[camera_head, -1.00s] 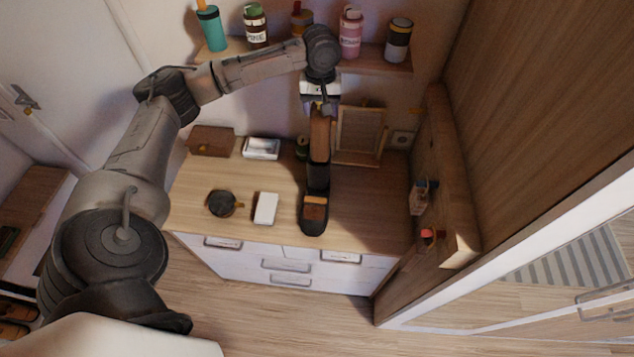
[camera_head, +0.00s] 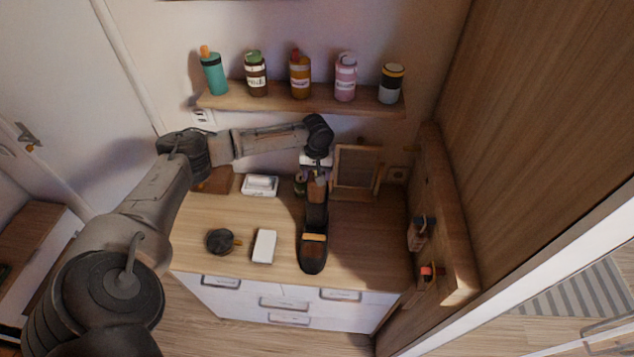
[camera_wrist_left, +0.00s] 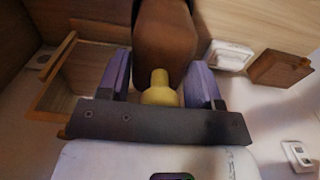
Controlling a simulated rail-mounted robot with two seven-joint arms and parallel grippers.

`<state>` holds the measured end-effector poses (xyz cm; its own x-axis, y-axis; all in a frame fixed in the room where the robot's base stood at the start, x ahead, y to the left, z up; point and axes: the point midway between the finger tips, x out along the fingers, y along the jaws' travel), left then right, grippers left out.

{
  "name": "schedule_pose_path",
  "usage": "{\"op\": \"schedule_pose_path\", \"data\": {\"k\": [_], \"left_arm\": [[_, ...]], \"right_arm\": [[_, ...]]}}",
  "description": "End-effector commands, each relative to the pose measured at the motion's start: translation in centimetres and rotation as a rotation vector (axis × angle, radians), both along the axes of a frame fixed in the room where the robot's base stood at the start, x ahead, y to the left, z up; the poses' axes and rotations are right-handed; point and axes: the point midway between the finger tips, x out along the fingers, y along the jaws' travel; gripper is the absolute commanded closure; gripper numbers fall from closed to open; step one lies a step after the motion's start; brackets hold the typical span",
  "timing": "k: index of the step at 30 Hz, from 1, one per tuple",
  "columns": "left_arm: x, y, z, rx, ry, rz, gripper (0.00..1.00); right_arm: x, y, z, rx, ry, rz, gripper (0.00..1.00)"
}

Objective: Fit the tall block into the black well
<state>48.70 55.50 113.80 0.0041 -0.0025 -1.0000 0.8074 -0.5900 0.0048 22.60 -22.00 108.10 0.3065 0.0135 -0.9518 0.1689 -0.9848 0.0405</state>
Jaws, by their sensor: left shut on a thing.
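The tall brown block (camera_head: 316,193) hangs upright below my left gripper (camera_head: 317,177), over the dresser top. In the left wrist view, the purple fingers of my left gripper (camera_wrist_left: 158,82) are closed on a yellow knob on top of the tall block (camera_wrist_left: 165,38). The black well (camera_head: 313,266) stands at the front of the dresser, with an orange-brown patch on it. The block's lower end meets the back of the well in the head view; I cannot tell how far it is inside. My right gripper is not in view.
A black round pot (camera_head: 220,241) and a white box (camera_head: 264,246) lie left of the well. A white tray (camera_head: 260,185) and a wooden frame (camera_head: 356,170) stand behind. Several bottles line a wall shelf (camera_head: 300,98). A wooden side panel (camera_head: 447,220) bounds the right.

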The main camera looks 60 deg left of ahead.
Motion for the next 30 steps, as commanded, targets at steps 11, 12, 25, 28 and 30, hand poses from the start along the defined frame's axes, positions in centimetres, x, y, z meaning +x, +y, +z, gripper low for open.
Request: {"op": "schedule_pose_path", "data": {"k": [11, 12, 25, 28, 30], "left_arm": [[0.0, 0.0, -2.1, -0.001, 0.001, 0.001, 0.85], [0.0, 0.0, -2.6, -0.002, 0.001, 0.002, 0.85], [0.0, 0.0, -4.7, 0.000, -0.002, 0.001, 0.85], [0.0, 0.0, -4.9, -0.001, -0.001, 0.001, 0.85], [0.0, 0.0, -5.1, -0.001, -0.001, 0.002, 0.85]], "right_arm": [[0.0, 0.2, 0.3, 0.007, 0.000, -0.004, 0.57], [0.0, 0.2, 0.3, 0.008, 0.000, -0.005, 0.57], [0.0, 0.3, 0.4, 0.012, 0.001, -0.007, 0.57], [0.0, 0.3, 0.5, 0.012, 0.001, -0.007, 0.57], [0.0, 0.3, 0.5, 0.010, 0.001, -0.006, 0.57]]}}
